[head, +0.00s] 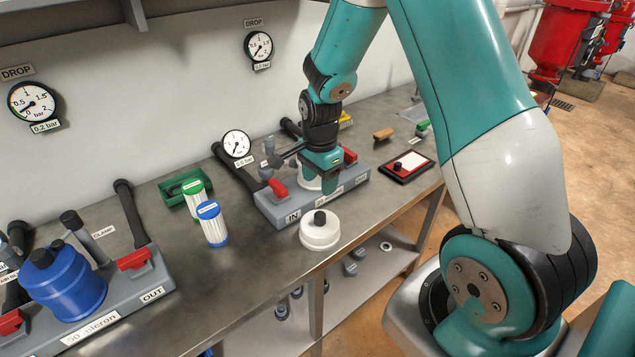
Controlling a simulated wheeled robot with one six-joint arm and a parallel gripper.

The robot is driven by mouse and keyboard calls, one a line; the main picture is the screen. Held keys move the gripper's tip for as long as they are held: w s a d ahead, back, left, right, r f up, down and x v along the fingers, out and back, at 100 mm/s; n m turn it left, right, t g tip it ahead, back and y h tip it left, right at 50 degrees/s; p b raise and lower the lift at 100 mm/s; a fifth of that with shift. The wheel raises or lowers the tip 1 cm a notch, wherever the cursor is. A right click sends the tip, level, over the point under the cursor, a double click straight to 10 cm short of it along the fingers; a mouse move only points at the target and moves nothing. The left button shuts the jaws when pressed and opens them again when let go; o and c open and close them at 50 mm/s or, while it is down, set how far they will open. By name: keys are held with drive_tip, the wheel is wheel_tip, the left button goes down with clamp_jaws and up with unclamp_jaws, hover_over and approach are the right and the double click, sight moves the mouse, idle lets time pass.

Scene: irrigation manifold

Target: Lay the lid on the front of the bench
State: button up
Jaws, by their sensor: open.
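The white round lid with a black knob (320,236) lies flat, knob up, near the front edge of the bench (258,260). My gripper (326,188) is behind it and slightly above it in the picture, apart from the lid. It points down over a white housing (307,181) on the grey manifold base marked IN and OUT (292,210). The gripper is open. It hides part of the housing, and I cannot tell whether its fingers touch the housing.
A blue housing (68,288) on another manifold is at the far left. Red handles (278,188) flank the middle housing.

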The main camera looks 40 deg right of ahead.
drive_tip(key=s+a+r+n+y, duration=0.1)
drive_tip(key=s+a+r+n, duration=0.2)
drive_tip(key=a+r+n, duration=0.3)
drive_tip(key=s+a+r+n+y, duration=0.1)
drive_tip(key=s+a+r+n, duration=0.35)
drive_tip(key=a+r, duration=0.2)
drive_tip(key=s+a+r+n+y, duration=0.1)
drive_tip(key=s+a+r+n, duration=0.2)
drive_tip(key=s+n, duration=0.4)
drive_tip(key=s+a+r+n+y, duration=0.1)
drive_tip(key=s+a+r+n, duration=0.3)
drive_tip(key=s+n, duration=0.3)
drive_tip(key=shift+s+a+r, duration=0.2)
drive_tip(key=shift+s+a, duration=0.15)
drive_tip(key=shift+a, duration=0.35)
drive_tip(key=shift+d, duration=0.1)
